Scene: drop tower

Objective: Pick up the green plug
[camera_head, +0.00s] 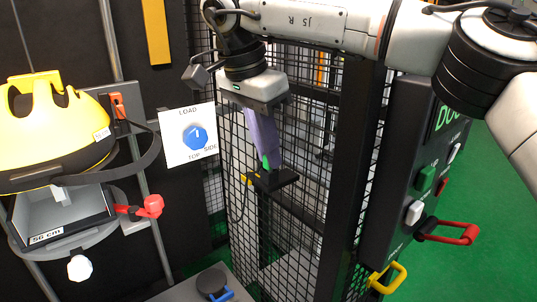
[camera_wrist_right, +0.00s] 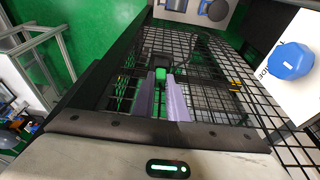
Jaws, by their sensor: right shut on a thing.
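The green plug (camera_head: 265,162) shows as a small green patch at the tips of my right gripper (camera_head: 266,152), just above a black holder (camera_head: 276,181) on the mesh fence. In the right wrist view the green plug (camera_wrist_right: 160,75) sits between the two purple fingertips of my right gripper (camera_wrist_right: 161,82), which is shut on it. A dark part lies just beyond the plug. The fingers hide much of the plug, and I cannot tell whether it still touches the holder. My left gripper is not in view.
Black mesh (camera_head: 308,160) lies close around my right gripper. A white panel with a blue knob (camera_head: 195,138) is to its left, beside a yellow-topped carriage (camera_head: 55,130). A dark control box (camera_head: 415,180) with buttons and a red handle (camera_head: 455,233) stands right.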

